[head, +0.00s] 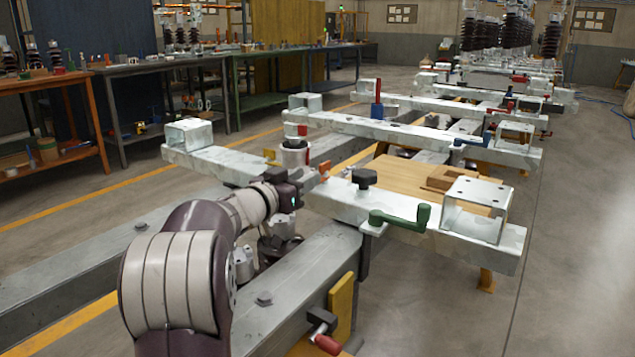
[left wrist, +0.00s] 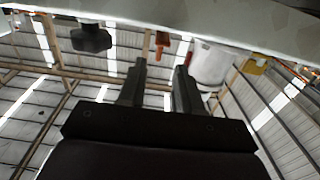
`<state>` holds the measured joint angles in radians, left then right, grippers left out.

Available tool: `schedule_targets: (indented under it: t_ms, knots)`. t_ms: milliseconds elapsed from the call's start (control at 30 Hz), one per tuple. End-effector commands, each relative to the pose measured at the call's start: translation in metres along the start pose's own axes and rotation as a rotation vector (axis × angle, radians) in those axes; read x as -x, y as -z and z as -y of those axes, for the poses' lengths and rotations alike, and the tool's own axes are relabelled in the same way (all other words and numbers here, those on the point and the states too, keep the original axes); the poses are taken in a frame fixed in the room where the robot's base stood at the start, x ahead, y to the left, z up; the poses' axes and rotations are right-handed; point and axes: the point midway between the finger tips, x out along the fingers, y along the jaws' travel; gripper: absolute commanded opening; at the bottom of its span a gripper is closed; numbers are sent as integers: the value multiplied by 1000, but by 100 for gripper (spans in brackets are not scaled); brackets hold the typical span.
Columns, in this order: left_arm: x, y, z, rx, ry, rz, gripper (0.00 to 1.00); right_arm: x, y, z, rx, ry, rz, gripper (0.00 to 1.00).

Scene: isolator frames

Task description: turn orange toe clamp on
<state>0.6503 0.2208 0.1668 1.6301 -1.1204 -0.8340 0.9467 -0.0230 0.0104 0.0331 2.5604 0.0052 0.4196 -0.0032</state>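The orange toe clamp (head: 323,169) shows as a small orange lever beside the pale metal cross beam, just beyond my left gripper. In the left wrist view the orange lever (left wrist: 161,43) hangs below the beam edge, between and past the fingertips. My left gripper (head: 308,180) is close to the beam; in the wrist view its two fingers (left wrist: 159,72) are apart with nothing between them. The gap to the lever is hard to judge. My right gripper is in neither view.
A black knob (head: 364,178), a green crank handle (head: 400,218) and a square metal bracket (head: 478,209) sit on the beam to the right. A grey-white cylinder (head: 295,152) stands close left of the lever. A red-handled clamp (head: 326,343) is at the front.

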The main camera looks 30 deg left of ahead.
Motion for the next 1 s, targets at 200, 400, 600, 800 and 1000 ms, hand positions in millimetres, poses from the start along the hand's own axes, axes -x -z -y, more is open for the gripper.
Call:
schedule_targets:
  t_ms: [200,400,600,800,1000]
  knots:
    - [-41,-2,-1,0,-1,-1,34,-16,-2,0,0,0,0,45]
    - [-57,-1,0,0,1,0,34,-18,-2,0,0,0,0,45]
    - [-58,0,0,0,1,0,34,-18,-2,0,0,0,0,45]
    - [-58,0,0,0,1,0,0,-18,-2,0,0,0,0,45]
    - [-57,1,0,1,-2,1,0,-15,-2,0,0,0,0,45]
